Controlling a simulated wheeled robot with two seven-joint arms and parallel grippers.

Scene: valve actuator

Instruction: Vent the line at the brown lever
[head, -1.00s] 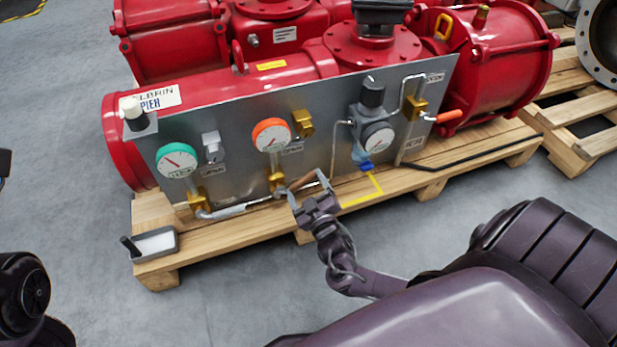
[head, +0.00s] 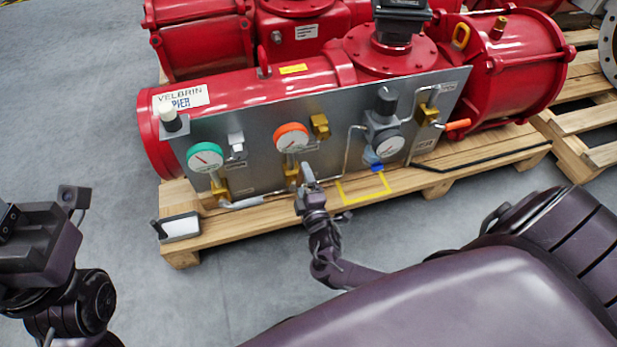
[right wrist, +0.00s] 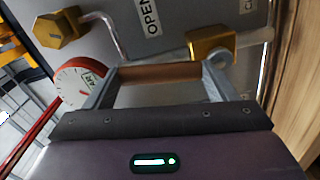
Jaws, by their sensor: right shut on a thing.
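The brown lever (right wrist: 160,76) lies between the two grey fingers of my right gripper (right wrist: 158,84) in the right wrist view, spanning from one to the other. It sits beside a brass valve (right wrist: 211,44). In the head view my right gripper (head: 308,178) is at the panel's lower edge, below the orange-rimmed gauge (head: 291,138), and hides most of the lever. It is shut on the lever. The orange-rimmed gauge also shows in the right wrist view (right wrist: 80,82). My left gripper (head: 30,225) is at the left edge, its fingers not clear.
The grey panel (head: 262,117) stands on a wooden pallet (head: 235,228) before red actuator cylinders. A green-rimmed gauge (head: 205,157), a blue knob (head: 377,167) and an orange lever (head: 457,125) are nearby. Floor in front is clear.

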